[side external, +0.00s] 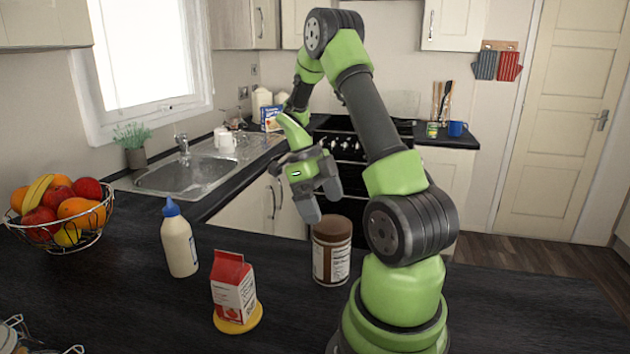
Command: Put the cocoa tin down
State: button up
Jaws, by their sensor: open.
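The cocoa tin (331,262), brown with a brown lid and a pale label, stands upright on the dark countertop (285,310), just left of my arm's base. My gripper (322,205) is above the tin and slightly to its left, with its fingers pointing down. The fingers are apart and nothing shows between them. One fingertip is close to the tin's lid in the picture; I cannot tell whether it touches.
A red and white carton (233,285) stands on a yellow round base (240,321). A cream bottle with a blue cap (179,242) stands behind it. A wire fruit basket (62,228) is at the left. The counter between carton and tin is clear.

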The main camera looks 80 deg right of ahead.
jog(key=w+a+r+n+t+h, duration=0.1)
jog(key=w+a+r+n, duration=0.15)
jog(key=r+n, duration=0.2)
jog(key=w+a+r+n+t, duration=0.2)
jog(key=a+r+n, duration=0.2)
jog(key=r, duration=0.2)
jog(key=s+a+r+n+t, duration=0.1)
jog(key=a+r+n+t, duration=0.1)
jog(key=a+n, duration=0.4)
jog(key=s+a+r+n+t+y, duration=0.1)
jog(key=a+n+t, duration=0.3)
jog(key=n, duration=0.7)
jog(key=s+a+r+n+t+y, duration=0.1)
jog(key=s+a+r+n+t, duration=0.1)
jog(key=a+n, duration=0.6)
jog(key=shift+s+a+r+n+t, duration=0.3)
jog(key=shift+s+n+t, duration=0.1)
jog(key=shift+s, duration=0.3)
